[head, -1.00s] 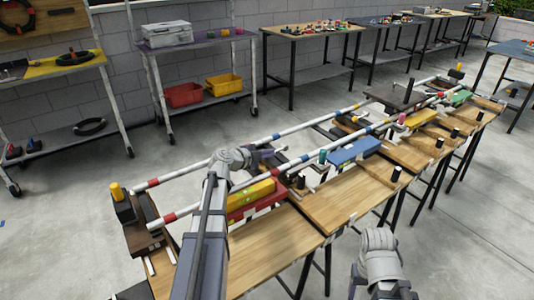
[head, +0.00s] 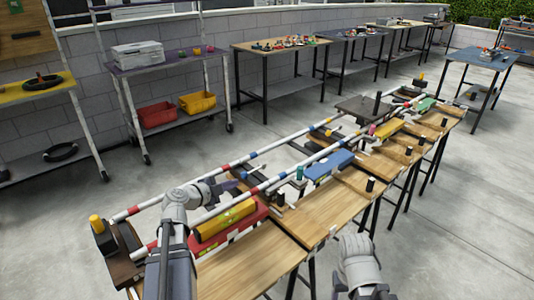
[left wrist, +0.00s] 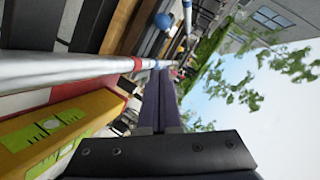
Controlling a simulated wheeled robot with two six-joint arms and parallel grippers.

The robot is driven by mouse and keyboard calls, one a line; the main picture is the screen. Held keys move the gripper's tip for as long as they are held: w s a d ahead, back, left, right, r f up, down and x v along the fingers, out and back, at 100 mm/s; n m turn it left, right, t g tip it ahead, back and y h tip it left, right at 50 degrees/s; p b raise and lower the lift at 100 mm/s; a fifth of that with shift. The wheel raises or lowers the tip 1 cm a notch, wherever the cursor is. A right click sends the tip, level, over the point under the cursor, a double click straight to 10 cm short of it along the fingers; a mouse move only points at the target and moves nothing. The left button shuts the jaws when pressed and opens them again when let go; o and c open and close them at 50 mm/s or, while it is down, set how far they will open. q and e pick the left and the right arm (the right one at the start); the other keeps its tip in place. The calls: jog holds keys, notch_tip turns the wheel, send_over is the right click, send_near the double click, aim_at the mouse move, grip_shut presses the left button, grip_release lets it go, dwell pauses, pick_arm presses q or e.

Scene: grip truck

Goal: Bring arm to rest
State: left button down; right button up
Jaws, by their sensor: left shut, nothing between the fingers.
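My left arm (head: 172,235) comes in from the lower left. Its gripper (head: 236,187) is over the near end of the striped rails, beside the yellow block (head: 225,217) on a red block. In the left wrist view the two dark fingers (left wrist: 168,97) lie together, empty. A white rail (left wrist: 65,68) and the yellow block (left wrist: 60,130) with green labels appear close to them. I cannot tell whether the fingers touch the rail. My right arm (head: 358,262) shows at the bottom edge; its gripper is out of view.
The long wooden bench (head: 320,210) carries two striped rails, a blue block (head: 328,165) and black pegs. A shelf cart (head: 160,75) with a red bin (head: 158,111) and yellow bin (head: 197,103) stands behind.

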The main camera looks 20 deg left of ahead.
pick_arm(q)
jog(key=d+g+p, duration=0.1)
jog(key=d, duration=0.2)
jog(key=d+g+h+p, duration=0.1)
jog(key=d+p, duration=0.1)
jog(key=d, duration=0.2)
jog(key=s+d+n+g+p, duration=0.1)
jog(key=d, duration=0.2)
jog(key=shift+d+r+g+h+p, duration=0.15)
jog(key=shift+d+g+h+p, duration=0.15)
jog(key=shift+d+g+p, duration=0.1)
jog(key=s+d+n+g+y+p, duration=0.2)
jog(key=s+d+n+g+p, duration=0.5)
jog(key=d, duration=0.9)
jog(key=s+d+r+n+g+y+p, duration=0.1)
jog(key=s+r+n+y+p, duration=0.1)
jog(key=s+p, duration=0.2)
jog(key=s+d+r+n+g+y+p, duration=0.1)
jog(key=s+r+g+y+p, duration=0.1)
jog(key=s, duration=0.5)
jog(key=shift+s+d+r+n+y+p, duration=0.2)
jog(key=shift+r+n+y+p, duration=0.25)
jog(key=shift+y+p, duration=0.35)
pick_arm(e)
notch_tip(320, 180, up, 19)
jog(key=shift+r, duration=0.2)
jog(key=shift+c, duration=0.2)
